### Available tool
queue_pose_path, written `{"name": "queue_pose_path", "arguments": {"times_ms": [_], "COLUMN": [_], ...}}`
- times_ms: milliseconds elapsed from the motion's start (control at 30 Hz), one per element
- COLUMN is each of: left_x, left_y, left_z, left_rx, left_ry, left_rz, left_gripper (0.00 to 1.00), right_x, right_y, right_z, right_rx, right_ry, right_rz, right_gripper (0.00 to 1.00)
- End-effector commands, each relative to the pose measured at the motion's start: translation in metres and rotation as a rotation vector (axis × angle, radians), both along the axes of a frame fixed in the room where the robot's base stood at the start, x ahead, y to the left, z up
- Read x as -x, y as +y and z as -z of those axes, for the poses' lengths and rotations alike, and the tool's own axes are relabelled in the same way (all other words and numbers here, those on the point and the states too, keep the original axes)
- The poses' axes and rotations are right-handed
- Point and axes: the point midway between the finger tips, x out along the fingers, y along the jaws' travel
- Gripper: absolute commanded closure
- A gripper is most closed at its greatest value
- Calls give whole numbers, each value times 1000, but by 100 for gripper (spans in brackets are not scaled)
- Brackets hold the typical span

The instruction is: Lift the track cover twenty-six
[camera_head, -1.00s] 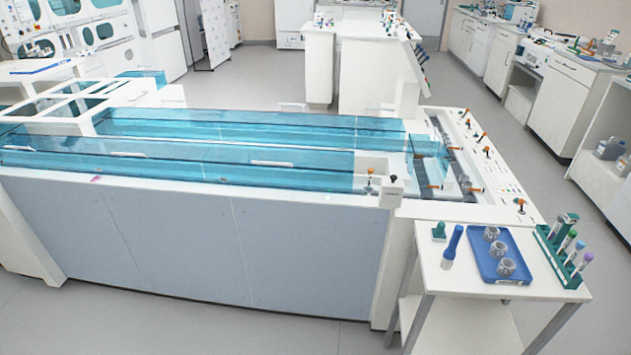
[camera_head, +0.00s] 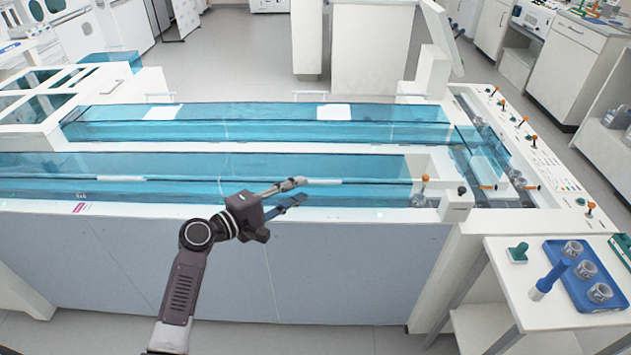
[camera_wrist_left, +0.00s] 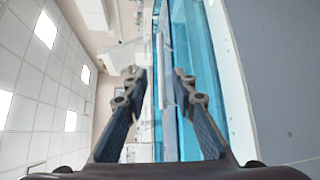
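The front track cover (camera_head: 230,165) is a long transparent blue lid over the near channel of the white track. White handle bars lie along it, one at left (camera_head: 120,178) and one just right of my fingers (camera_head: 322,181). I cannot read which cover is twenty-six. My left gripper (camera_head: 302,191) is open and empty at the cover's near side, close to the right handle; whether it touches cannot be told. In the left wrist view, the open fingers (camera_wrist_left: 160,75) point along the blue cover (camera_wrist_left: 192,60). My right gripper is not in view.
A second blue cover (camera_head: 260,122) spans the far channel. A white post (camera_head: 457,205) and orange-topped knobs (camera_head: 533,142) stand at the right end. A side table (camera_head: 535,310) at lower right holds a blue tray (camera_head: 590,308) with several metal parts.

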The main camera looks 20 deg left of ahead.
Motion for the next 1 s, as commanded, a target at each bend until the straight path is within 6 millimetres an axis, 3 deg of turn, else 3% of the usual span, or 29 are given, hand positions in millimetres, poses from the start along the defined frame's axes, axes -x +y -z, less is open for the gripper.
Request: {"name": "queue_pose_path", "arguments": {"times_ms": [167, 400, 533, 767, 1000], "left_x": [-26, -51, -57, -57, -57], "left_y": [-15, -29, -32, -33, -33], "left_z": [3, 9, 10, 11, 11], "left_rx": [2, -1, -2, -4, -4], "left_ry": [1, 2, 2, 3, 3], "left_rz": [0, -2, 0, -1, -1], "left_gripper": [75, 75, 75, 75, 98], "right_x": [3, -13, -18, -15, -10], "right_y": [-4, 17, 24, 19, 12], "right_z": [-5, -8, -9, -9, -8], "right_rx": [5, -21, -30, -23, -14], "right_ry": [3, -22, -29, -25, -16], "right_rz": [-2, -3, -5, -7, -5], "right_gripper": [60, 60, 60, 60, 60]}}
